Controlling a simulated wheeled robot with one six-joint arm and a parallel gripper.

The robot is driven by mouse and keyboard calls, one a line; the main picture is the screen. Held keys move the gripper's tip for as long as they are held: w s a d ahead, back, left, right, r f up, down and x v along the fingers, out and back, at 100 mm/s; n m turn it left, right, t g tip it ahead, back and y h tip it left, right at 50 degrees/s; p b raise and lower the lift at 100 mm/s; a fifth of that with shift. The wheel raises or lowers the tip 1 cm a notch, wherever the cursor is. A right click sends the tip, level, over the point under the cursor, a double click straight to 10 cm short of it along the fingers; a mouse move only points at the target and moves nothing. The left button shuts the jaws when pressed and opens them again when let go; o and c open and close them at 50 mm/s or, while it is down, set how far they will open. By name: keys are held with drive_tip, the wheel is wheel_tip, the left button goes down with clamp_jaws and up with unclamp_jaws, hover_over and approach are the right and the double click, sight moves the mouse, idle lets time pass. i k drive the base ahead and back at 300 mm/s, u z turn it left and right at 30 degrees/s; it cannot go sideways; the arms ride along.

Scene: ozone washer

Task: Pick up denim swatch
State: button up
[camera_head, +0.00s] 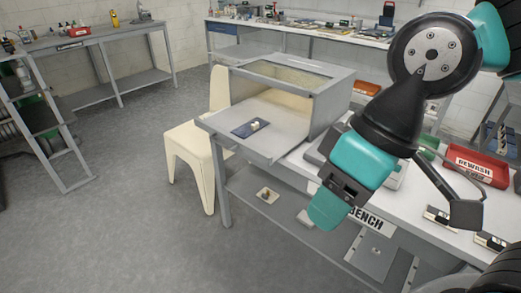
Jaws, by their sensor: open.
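A dark blue flat piece (243,130), which looks like the denim swatch, lies on the grey shelf (215,122) in front of the open-fronted washer box (300,88). A small pale object (256,124) rests on the swatch's right part. My gripper (342,188), teal and black, hangs from the upper right over the bench front, to the right of and nearer than the swatch. It is open and clear of the swatch; nothing shows held in it. My arm hides part of the bench behind it.
A cream chair (208,150) stands close against the shelf's left side. A red bin (474,165) and small items sit on the bench's right. A lower shelf (262,212) holds a few items.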

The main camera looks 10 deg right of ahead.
sight(246, 129)
drive_tip(key=z, duration=1.1)
drive_tip(key=k, duration=0.1)
drive_tip(key=u, duration=2.05)
drive_tip(key=i, duration=1.3)
drive_tip(key=z, duration=0.95)
drive_tip(key=i, duration=0.5)
drive_tip(key=z, duration=0.6)
